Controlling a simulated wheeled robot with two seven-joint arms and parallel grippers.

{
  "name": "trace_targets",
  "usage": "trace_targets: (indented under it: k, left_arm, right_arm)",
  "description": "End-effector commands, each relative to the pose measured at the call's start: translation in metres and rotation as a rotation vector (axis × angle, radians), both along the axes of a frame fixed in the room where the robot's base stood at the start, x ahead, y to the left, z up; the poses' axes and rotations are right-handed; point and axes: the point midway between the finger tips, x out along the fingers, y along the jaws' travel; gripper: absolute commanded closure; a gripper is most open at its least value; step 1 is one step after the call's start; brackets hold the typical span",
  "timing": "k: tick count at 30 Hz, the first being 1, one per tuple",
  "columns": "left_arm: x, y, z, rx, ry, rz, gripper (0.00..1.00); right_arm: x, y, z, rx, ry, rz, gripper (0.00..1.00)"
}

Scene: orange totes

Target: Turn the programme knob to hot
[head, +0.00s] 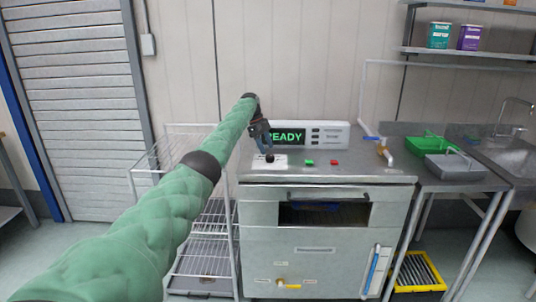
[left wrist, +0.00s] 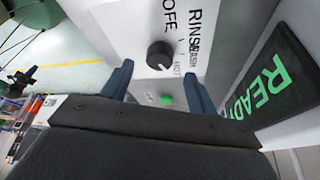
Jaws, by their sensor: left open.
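The programme knob (left wrist: 160,55) is a black dial on a pale panel (left wrist: 146,22) of the machine. The words OFF, RINSE, WASH and HOT stand around one side of it. I cannot tell for sure which word its mark faces. It also shows small in the head view (head: 270,158). My left gripper (left wrist: 157,71) is open, its two blue fingers apart on either side of the knob's line, with nothing between them. In the head view my left gripper (head: 264,142) hangs just above the knob. My right gripper is in neither view.
A READY display (head: 287,137) stands behind the knob. A green button (head: 309,162) and a red button (head: 334,162) sit to the right on the steel top. A wire rack (head: 207,238) stands at left, a sink counter with a green tray (head: 425,146) at right.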

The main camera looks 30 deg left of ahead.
Motion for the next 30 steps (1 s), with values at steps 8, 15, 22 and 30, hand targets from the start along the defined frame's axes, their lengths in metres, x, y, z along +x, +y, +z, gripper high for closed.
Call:
trace_targets:
  k: [8,15,22,30]
  left_arm:
    - [-0.001,0.013,0.03,-0.001,-0.001,0.0,0.41]
    - [-0.002,0.015,0.037,0.0,0.0,-0.001,0.41]
    - [-0.002,0.015,0.037,0.0,0.0,-0.001,0.41]
    - [-0.002,0.015,0.037,-0.001,0.005,0.012,0.41]
  right_arm:
    - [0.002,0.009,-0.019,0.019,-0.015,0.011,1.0]
    - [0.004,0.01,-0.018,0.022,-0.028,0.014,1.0]
    - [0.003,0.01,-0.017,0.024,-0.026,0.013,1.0]
    - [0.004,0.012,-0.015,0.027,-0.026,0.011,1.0]
